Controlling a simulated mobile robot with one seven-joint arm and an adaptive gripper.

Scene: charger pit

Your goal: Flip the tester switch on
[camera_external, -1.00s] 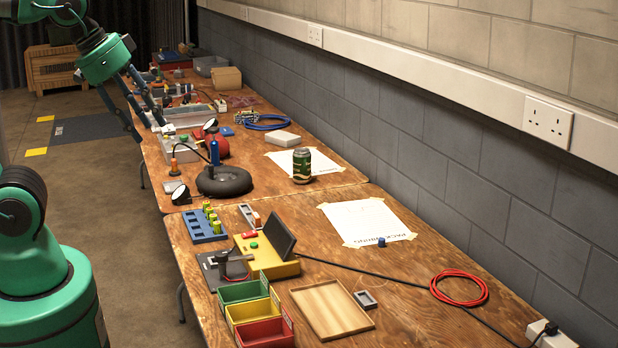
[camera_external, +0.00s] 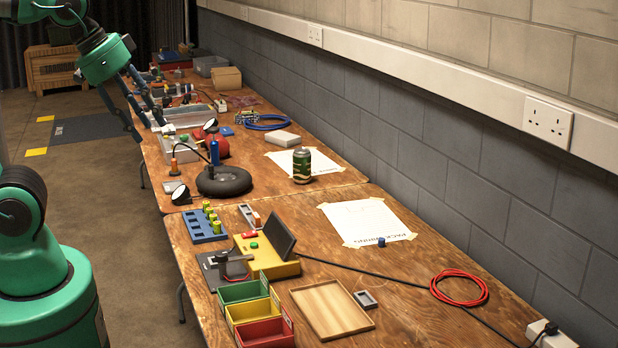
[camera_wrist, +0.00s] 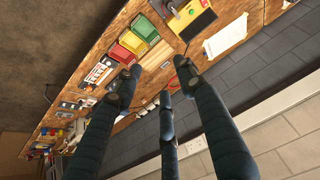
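The tester, a yellow box (camera_external: 285,269) with a tilted dark screen, stands on the near wooden bench. A small red part (camera_external: 249,234), perhaps the switch, and a green round part (camera_external: 254,246) sit on its left side. The switch's position is too small to tell. The yellow box shows at the top of the wrist view (camera_wrist: 186,33), partly cut off by the picture edge. My gripper (camera_external: 149,130) is raised at the upper left, well away from the tester. Its long dark fingers are spread and empty, also in the wrist view (camera_wrist: 157,75).
Green, yellow and red bins (camera_external: 262,331), a wooden tray (camera_external: 330,310) and a blue battery rack (camera_external: 200,232) surround the tester. A black cable runs from it to a socket block (camera_external: 550,337). A green can (camera_external: 302,166) and black tyre (camera_external: 224,182) stand farther back.

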